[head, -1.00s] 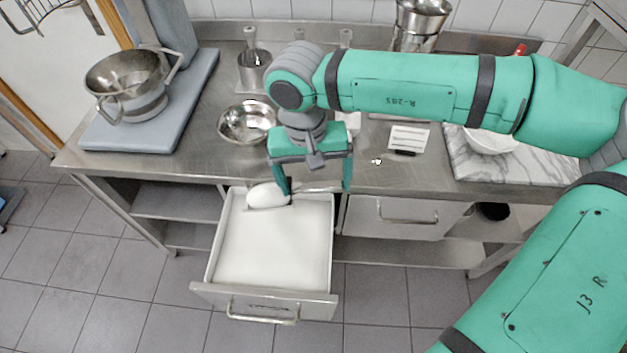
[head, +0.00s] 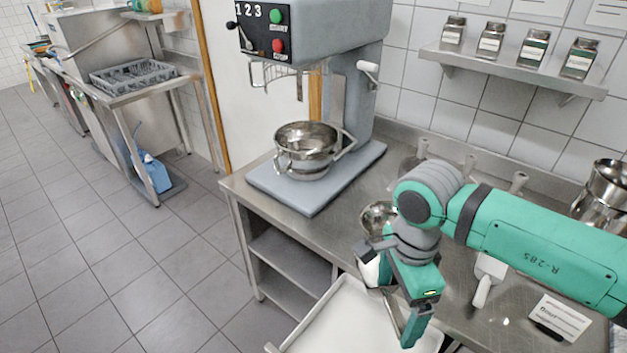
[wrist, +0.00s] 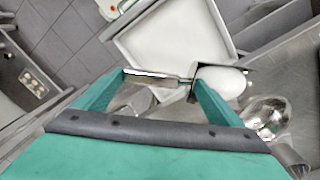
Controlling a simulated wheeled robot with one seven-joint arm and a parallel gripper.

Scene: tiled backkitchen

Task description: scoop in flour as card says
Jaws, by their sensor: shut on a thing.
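My gripper (head: 398,303) is shut on the handle of a metal scoop (wrist: 150,77), above the back of the open flour drawer (head: 345,318). The scoop's pan carries a white heap of flour (wrist: 222,80), which also shows in the head view (head: 370,270). White flour fills the drawer in the wrist view (wrist: 175,40). The mixer's steel bowl (head: 306,148) stands on the grey mixer base, up and left of my gripper. The card (head: 562,318) stands on the counter at the lower right; its writing is too small to read.
A small steel bowl (head: 377,217) sits on the counter behind my gripper, partly hidden by my arm. A white-handled scraper (head: 486,280) lies right of it. Jars (head: 490,42) stand on a wall shelf. The floor (head: 120,270) left of the counter is clear.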

